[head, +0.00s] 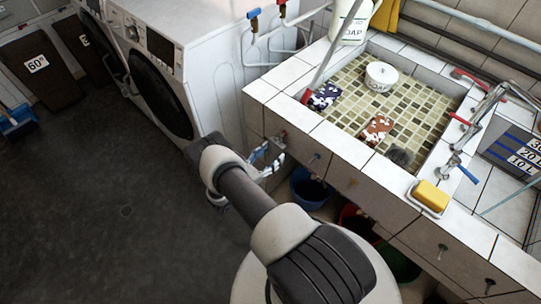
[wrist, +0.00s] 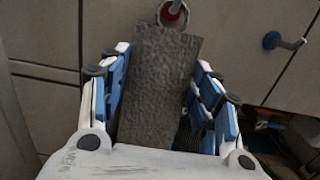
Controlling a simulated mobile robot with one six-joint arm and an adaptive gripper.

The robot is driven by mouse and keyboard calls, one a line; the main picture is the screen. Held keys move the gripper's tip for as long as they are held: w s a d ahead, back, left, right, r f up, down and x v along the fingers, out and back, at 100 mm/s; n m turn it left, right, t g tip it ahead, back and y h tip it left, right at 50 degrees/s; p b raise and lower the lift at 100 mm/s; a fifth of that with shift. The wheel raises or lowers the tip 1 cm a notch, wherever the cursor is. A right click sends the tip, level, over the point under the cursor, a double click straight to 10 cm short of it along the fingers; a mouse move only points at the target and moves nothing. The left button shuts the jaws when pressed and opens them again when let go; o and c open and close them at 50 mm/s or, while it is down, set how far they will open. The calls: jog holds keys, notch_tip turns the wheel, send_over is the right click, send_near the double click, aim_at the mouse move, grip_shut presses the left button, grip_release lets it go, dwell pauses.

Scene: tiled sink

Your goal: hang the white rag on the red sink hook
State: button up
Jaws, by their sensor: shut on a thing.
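In the wrist view my gripper (wrist: 165,90) is shut on a flat, rough rag (wrist: 158,85) that looks grey-brown here, not clearly white. The rag stands out past the fingertips towards the tiled sink front. Its far edge lies just below the red hook (wrist: 173,10) in the picture and covers part of its surround. I cannot tell whether rag and hook touch. In the head view my gripper (head: 268,157) is by the left end of the sink front, below the red hook (head: 283,134); the held rag is not clear there.
A blue hook (wrist: 285,41) is to the right of the red one. The sink basin (head: 425,105) holds a white pot (head: 381,77), a purple patterned rag (head: 323,97), a red patterned rag (head: 376,130) and a grey rag (head: 400,157). A washing machine (head: 185,50) stands left; buckets (head: 309,188) are underneath.

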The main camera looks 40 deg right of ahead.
dwell(0.3)
jog(key=o, duration=1.7)
jog(key=shift+a, duration=0.1)
jog(key=a, duration=1.1)
jog(key=shift+s+a+f, duration=0.4)
